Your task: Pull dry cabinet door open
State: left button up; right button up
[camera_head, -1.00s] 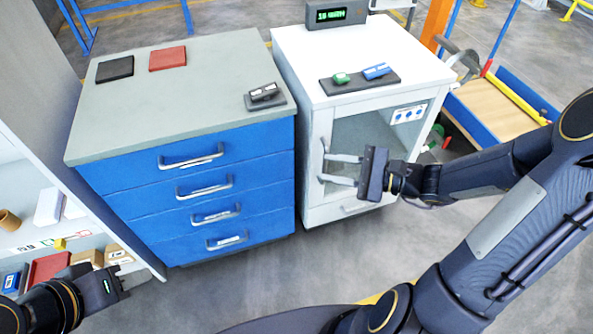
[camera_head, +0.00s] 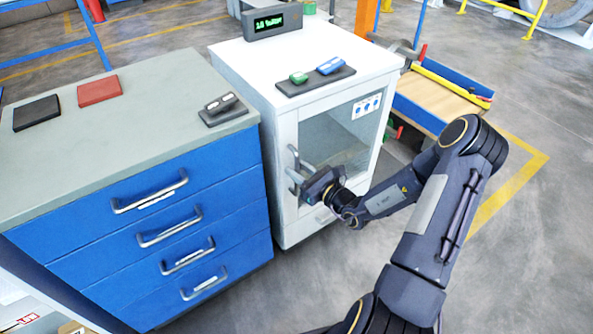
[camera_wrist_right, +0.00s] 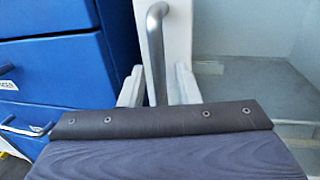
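The dry cabinet (camera_head: 300,150) is a white box with a glass-fronted door (camera_head: 335,143), which looks closed. Its vertical metal handle (camera_head: 292,158) is at the door's left edge. My right gripper (camera_head: 299,172) is at this handle. In the right wrist view the handle (camera_wrist_right: 156,50) runs between the two pale fingers of the right gripper (camera_wrist_right: 158,88), with a small gap visible on either side, so the gripper looks open around it. The dark gripper body hides the lower end of the handle. My left gripper is out of view.
A blue drawer unit (camera_head: 160,235) with bar handles stands close on the cabinet's left. A display (camera_head: 272,22) and a tray (camera_head: 316,82) with a green and a blue item sit on the cabinet. Open floor (camera_head: 510,250) lies to the right; a blue-edged cart (camera_head: 430,100) stands behind.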

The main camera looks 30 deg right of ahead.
jog(key=shift+w+a, duration=0.1)
jog(key=shift+w, duration=0.2)
grip_shut()
jog(key=shift+s, duration=0.1)
